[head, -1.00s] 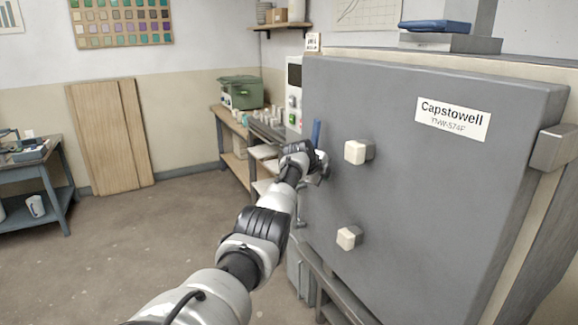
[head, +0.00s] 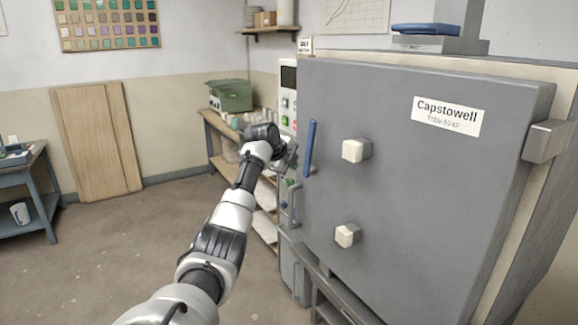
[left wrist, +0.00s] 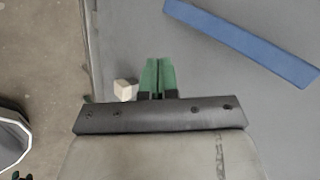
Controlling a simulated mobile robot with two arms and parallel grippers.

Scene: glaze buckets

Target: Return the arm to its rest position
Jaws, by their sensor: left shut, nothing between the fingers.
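My left arm reaches up from the bottom of the head view, and its gripper (head: 290,157) is just left of the grey kiln door (head: 430,190). In the left wrist view the two green fingertips (left wrist: 158,76) are together with nothing between them. The blue door handle (head: 310,148) stands upright on the door's left edge. It also shows in the left wrist view as a blue bar (left wrist: 245,42), apart from the fingers. The door looks closed. My right gripper is not in view.
Two pale knobs, an upper one (head: 354,150) and a lower one (head: 346,235), stick out of the door. A control panel (head: 288,105) is behind my gripper. A shelf bench with a green box (head: 229,95) stands beyond. The floor at left is open.

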